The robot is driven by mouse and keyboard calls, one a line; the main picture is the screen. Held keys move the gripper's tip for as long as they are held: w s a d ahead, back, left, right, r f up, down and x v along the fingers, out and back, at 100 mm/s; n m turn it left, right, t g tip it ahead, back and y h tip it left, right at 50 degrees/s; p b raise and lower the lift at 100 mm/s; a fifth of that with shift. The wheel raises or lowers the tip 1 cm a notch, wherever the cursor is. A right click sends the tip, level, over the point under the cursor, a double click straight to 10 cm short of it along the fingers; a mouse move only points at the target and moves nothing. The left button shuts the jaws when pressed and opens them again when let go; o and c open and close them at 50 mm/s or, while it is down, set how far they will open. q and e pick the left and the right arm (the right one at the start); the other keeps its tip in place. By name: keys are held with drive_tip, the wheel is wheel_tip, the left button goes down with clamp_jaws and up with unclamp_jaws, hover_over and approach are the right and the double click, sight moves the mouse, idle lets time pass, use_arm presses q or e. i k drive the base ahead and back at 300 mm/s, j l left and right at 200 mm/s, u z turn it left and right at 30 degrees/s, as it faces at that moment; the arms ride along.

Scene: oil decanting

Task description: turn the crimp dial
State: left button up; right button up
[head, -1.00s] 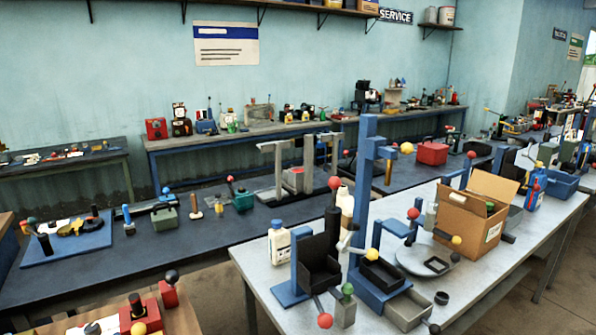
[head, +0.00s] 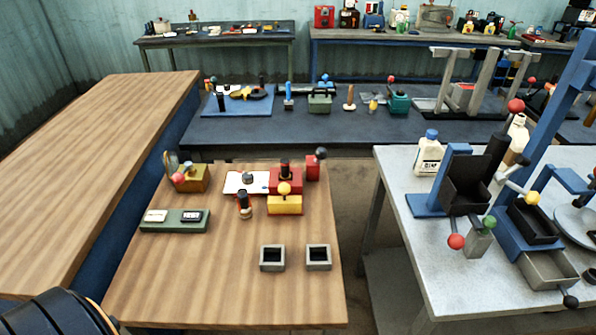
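A small wooden table holds a white plate (head: 236,184) with a round grey knob (head: 248,177) on top. It may be the crimp dial, but I cannot tell for certain. Right beside it is a red block (head: 286,183) with a black knob on top. A yellow block (head: 285,205) with a yellow ball stands in front of the red one. Neither of my grippers is in view, and nothing touches these things.
The wooden table (head: 180,290) also bears a green box (head: 174,222), a dark-handled stamp (head: 244,206) and two grey square cups (head: 272,258) (head: 318,257). Its front left is bare. A grey workbench (head: 410,235) with a lever press stands right, across a floor gap.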

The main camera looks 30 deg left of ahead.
sight(247, 178)
drive_tip(key=u, duration=1.35)
